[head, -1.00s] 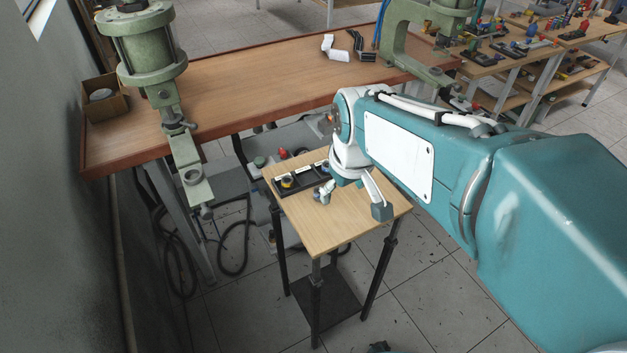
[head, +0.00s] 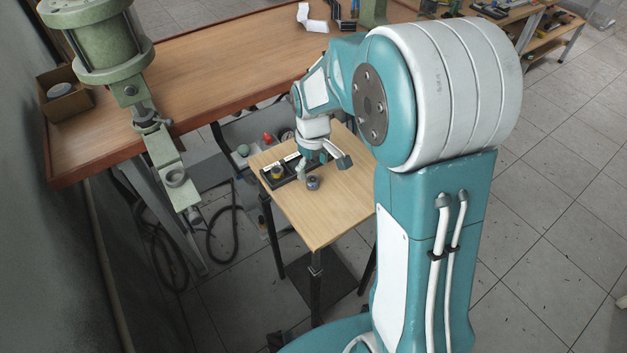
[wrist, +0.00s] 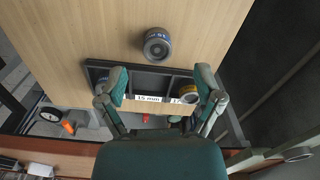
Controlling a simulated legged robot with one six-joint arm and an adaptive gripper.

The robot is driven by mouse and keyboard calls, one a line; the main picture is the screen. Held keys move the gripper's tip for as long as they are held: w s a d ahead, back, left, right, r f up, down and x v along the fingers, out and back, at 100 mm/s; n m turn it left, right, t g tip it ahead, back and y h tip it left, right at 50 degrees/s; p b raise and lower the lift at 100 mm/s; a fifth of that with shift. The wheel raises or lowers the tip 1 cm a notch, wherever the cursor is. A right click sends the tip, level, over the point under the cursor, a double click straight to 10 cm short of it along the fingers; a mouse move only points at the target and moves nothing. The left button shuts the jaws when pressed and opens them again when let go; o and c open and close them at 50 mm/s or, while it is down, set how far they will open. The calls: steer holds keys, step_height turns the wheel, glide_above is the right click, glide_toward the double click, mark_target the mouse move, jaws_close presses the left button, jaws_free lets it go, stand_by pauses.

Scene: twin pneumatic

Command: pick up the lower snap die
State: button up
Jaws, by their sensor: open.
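A grey die with a blue lettered ring (wrist: 157,43) stands on the bare wood of the small table, outside the tray; the head view shows it too (head: 313,183). A yellow-ringed die (wrist: 188,92) sits in an end compartment of the black tray (wrist: 150,82), partly hidden by a finger; it also shows in the head view (head: 277,172). I cannot tell by sight which one is called lower. My gripper (wrist: 160,78) is open and empty above the tray, its fingers apart. In the head view my gripper (head: 323,166) is behind the grey die, not touching it.
The small wooden table (head: 325,215) is clear at its front. A long workbench (head: 220,75) stands behind, with a green press (head: 95,50) at its left. A tray label reads 15 mm. A red-tipped item (head: 267,138) lies beyond the small table.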

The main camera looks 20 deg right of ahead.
mark_target(313, 179)
steer(key=f, duration=0.5)
steer(key=shift+w+f, duration=0.1)
steer(key=shift+w, duration=0.1)
steer(key=shift+f, duration=0.15)
jaws_close()
